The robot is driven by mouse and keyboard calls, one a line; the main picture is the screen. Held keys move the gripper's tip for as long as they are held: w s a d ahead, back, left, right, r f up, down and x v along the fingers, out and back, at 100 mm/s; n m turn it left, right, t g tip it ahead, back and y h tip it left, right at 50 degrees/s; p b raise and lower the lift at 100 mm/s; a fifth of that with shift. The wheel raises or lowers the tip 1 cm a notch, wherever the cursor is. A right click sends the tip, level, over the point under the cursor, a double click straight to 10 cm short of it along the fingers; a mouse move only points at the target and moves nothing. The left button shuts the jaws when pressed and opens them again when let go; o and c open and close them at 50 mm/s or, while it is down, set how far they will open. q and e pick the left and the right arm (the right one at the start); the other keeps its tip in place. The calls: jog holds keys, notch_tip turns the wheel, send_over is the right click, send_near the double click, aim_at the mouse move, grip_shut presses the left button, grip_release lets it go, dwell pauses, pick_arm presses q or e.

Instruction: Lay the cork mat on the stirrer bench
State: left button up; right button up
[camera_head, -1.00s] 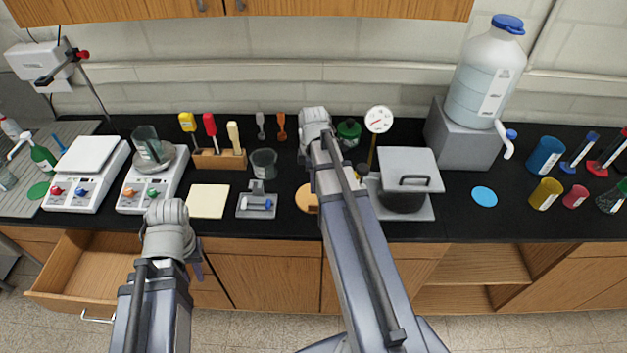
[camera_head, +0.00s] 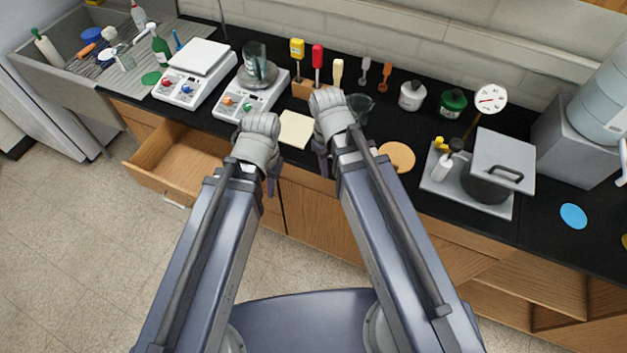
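A round tan disc (camera_head: 397,157), which looks like the cork mat, lies flat on the black bench top (camera_head: 400,113), right of my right gripper. Two white stirrer-like units with coloured knobs stand on the bench at the left; one unit (camera_head: 196,72) has a bare white top and the other (camera_head: 250,97) carries a glass beaker (camera_head: 256,60). My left gripper (camera_head: 262,126) is over the bench's front edge, near the second unit. My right gripper (camera_head: 328,102) is above the bench, between a cream square pad (camera_head: 297,129) and the disc.
A drawer (camera_head: 176,160) stands open below the bench at the left. Bottles (camera_head: 452,103), upright tools (camera_head: 317,62) and a blue disc (camera_head: 573,215) occupy the bench. A sink (camera_head: 85,60) is at far left.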

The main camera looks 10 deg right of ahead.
jog(key=s+a+m, duration=0.2)
jog(key=s+a, duration=0.2)
jog(key=a, duration=0.1)
jog(key=shift+s+a, duration=0.2)
jog(key=shift+s, duration=0.05)
dwell(1.0)
